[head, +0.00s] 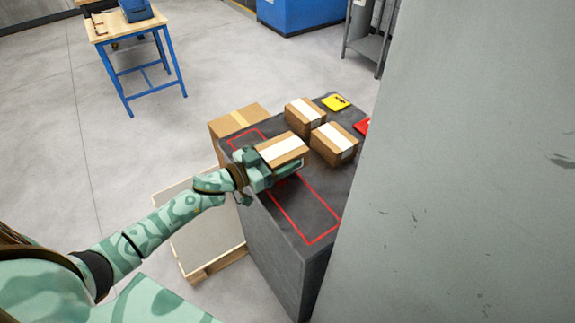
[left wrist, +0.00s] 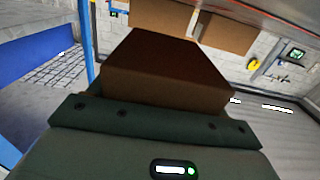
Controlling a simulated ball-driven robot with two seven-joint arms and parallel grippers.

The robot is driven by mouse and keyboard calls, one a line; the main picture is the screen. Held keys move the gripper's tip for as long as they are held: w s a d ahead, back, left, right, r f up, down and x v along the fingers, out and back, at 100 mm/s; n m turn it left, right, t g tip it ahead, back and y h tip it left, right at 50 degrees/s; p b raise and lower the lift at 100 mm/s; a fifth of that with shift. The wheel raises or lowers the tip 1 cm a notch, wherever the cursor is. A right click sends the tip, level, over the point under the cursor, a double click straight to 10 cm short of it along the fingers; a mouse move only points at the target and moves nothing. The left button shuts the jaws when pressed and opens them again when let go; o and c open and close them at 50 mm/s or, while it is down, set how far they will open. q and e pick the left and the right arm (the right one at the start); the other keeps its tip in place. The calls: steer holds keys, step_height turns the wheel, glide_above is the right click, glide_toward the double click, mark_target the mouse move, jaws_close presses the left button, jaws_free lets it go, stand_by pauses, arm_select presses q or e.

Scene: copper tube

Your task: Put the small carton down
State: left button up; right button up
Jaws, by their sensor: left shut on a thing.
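The small carton (head: 283,150) is brown with a pale strip of tape across its top. My left gripper (head: 275,168) is shut on it at the near left side of the dark grey bench top (head: 322,216). The carton is over or close to the red outlined area (head: 302,215); I cannot tell whether it touches the surface. In the left wrist view the carton (left wrist: 165,70) fills the middle, beyond the gripper's dark edge (left wrist: 150,120). My right gripper is not in view.
Two similar cartons stand just behind, one at the back (head: 304,113) and one at the right (head: 334,144). A yellow item (head: 335,102) and a red item (head: 362,125) lie farther back. A larger box (head: 238,120) stands beyond the bench. A grey wall (head: 460,170) closes off the right side.

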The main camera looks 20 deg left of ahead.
arm_select(q)
step_height(320, 180, down, 4)
steer(key=shift+s+f+b, duration=0.1)
steer(key=shift+b, duration=0.85)
steer(key=shift+r, duration=0.2)
steer(key=o, duration=0.8)
steer(key=shift+f, duration=0.2)
steer(key=o, duration=0.4)
steer(key=shift+r, duration=0.1)
